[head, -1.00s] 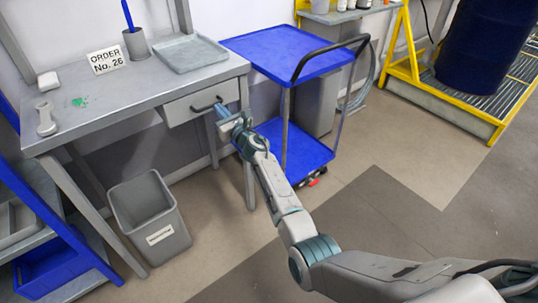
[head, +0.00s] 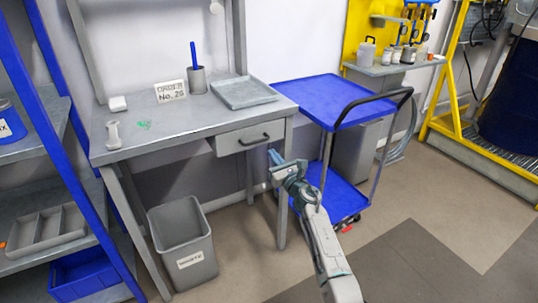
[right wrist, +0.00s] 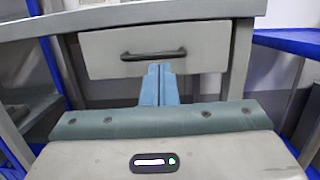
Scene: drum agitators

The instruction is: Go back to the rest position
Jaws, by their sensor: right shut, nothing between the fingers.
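My right gripper (head: 273,156) is in front of the drawer (head: 250,137) of the grey workbench, just below and right of its dark handle (head: 254,141). In the right wrist view its two blue fingers (right wrist: 158,84) are together with nothing between them. The drawer (right wrist: 158,50) looks closed, and the fingertips show just below its handle (right wrist: 153,55). I cannot tell the exact gap, but the fingers do not grip the handle. My left gripper is not in view.
The workbench (head: 195,120) carries a tray (head: 245,93), an order sign, a pen cup and a wrench. A grey bin (head: 183,240) stands below it. A blue trolley (head: 320,97) stands at the right, a blue-framed shelf (head: 62,150) at the left. Floor at the front right is clear.

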